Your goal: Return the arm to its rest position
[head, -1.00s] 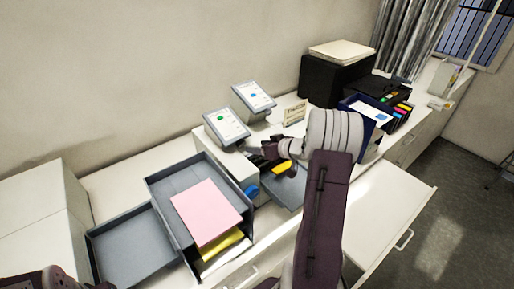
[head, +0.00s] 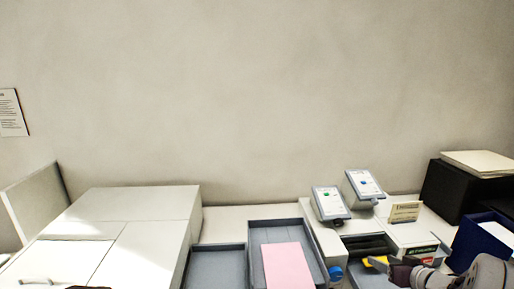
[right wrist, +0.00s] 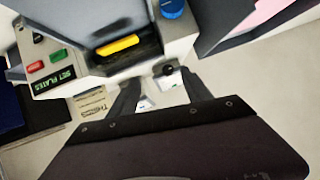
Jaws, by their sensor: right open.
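My right gripper (head: 398,272) is at the lower right of the head view, in front of a white machine (head: 418,237) with a dark slot. In the right wrist view my right gripper (right wrist: 160,88) has its two dark fingers apart, and I see nothing held between them. The machine (right wrist: 180,42) lies beyond the fingertips there, with a yellow piece (right wrist: 118,46) in its slot. The yellow piece also shows beside the gripper in the head view (head: 376,262). I cannot tell whether the gripper touches the machine. My left gripper is not in view.
Grey trays (head: 258,230) stand left of the machine, one holding pink paper (head: 287,266). Two tilted screens (head: 330,202) stand behind it. A black box (head: 446,196) and a blue bin (head: 470,240) are at right. White cabinets (head: 140,235) fill the left.

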